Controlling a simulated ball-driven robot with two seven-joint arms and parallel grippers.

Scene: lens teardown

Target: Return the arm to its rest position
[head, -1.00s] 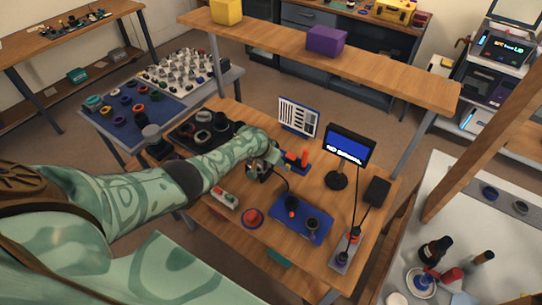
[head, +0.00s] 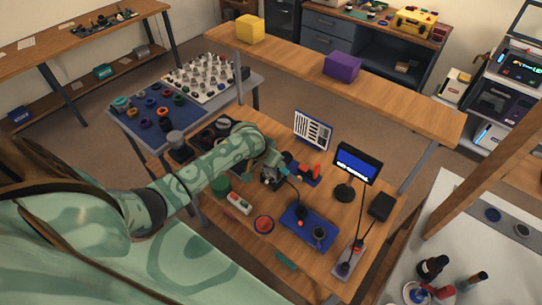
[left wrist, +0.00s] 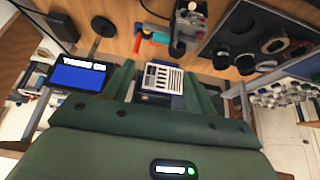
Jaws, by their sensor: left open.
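My left arm (head: 215,170) comes in from the left in the head view and reaches over the wooden workbench (head: 335,275). Its hand is above a grey metal device (head: 270,178), which partly blends with the fingers there. In the left wrist view my left gripper (left wrist: 162,84) has its two green fingers spread apart, with nothing held between them. A white chart panel (left wrist: 163,77) shows beyond the gap, and the grey device (left wrist: 187,22) shows near the top. My right gripper is in neither view.
A small monitor (head: 357,163) and the chart panel (head: 313,130) stand on the bench. A blue mat (head: 296,235), a red round item (head: 263,224) and a red-and-white box (head: 239,203) lie nearer. A raised wooden shelf (head: 400,95) runs along the far side.

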